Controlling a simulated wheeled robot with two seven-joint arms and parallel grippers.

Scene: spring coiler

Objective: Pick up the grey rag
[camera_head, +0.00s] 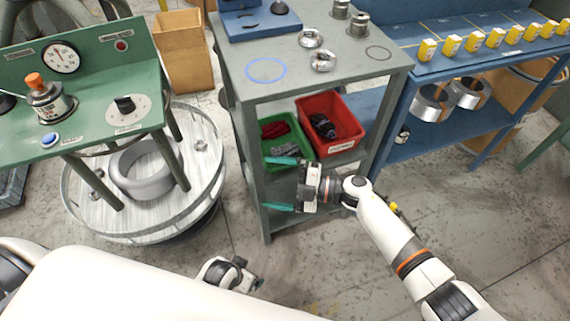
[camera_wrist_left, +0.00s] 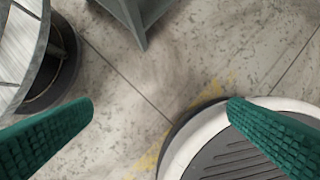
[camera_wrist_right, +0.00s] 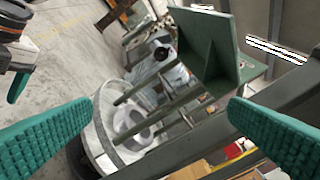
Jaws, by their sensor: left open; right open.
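A grey rag (camera_head: 285,149) lies in the front part of a green bin (camera_head: 302,165) on the lower shelf of the grey cart, with a red rag (camera_head: 275,130) behind it. My right gripper (camera_head: 283,184) is open and empty in front of the shelf, just below the green bin; its upper finger overlaps the bin's front in the head view. Both its fingers show apart in the right wrist view (camera_wrist_right: 160,125). My left gripper (camera_wrist_left: 160,125) is open and empty over the floor; in the head view only part of its wrist shows low in the middle.
A red bin (camera_head: 346,146) with dark items stands right of the green bin. The grey cart's top (camera_head: 300,80) and legs frame the shelf. A round drum (camera_head: 85,215) and green panel (camera_head: 90,75) stand at left, a blue bench (camera_head: 400,50) at right. Floor before the cart is clear.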

